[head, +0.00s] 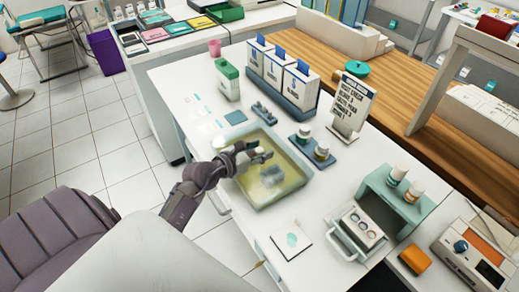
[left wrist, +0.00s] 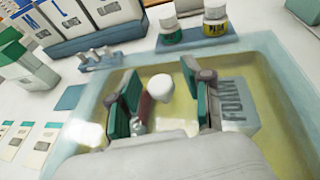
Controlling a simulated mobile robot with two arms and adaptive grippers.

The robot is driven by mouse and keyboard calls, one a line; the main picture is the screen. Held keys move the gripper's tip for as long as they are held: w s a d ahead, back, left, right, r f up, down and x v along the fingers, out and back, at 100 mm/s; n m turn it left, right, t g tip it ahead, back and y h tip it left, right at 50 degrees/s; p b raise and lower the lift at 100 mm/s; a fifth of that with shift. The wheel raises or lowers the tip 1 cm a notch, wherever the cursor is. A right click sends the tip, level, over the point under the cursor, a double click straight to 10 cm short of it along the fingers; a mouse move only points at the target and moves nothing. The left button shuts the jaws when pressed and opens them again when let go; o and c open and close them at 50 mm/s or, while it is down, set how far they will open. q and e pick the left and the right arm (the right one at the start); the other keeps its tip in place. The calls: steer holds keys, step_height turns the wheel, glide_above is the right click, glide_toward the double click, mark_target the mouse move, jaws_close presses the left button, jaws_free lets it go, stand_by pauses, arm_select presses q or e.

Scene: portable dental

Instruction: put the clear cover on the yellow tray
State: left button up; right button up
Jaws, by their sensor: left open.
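The yellow tray (head: 258,207) lies on the white counter in the middle of the head view. A see-through cover (head: 288,172) appears to lie over it, with glare on its surface; whether its edges sit fully on the rim I cannot tell. In the left wrist view the cover has a round white knob (left wrist: 160,88). My left gripper (head: 258,157) is over the tray, and its open fingers (left wrist: 160,100) stand on both sides of the knob, apart from it. A grey block marked FOAM (left wrist: 236,104) shows inside the tray. My right gripper is not in view.
Two small jars on a stand (head: 321,152) are just right of the tray. White boxes (head: 298,85) stand behind it, with a sign (head: 352,103) to their right. A white pad (head: 291,240) lies in front, and a teal stand (head: 385,190) is at right.

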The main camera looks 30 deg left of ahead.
arm_select(q)
steer(key=shift+r, duration=0.35)
steer(key=b+v, duration=0.1)
steer(key=v, duration=1.1)
steer(key=shift+r, duration=0.15)
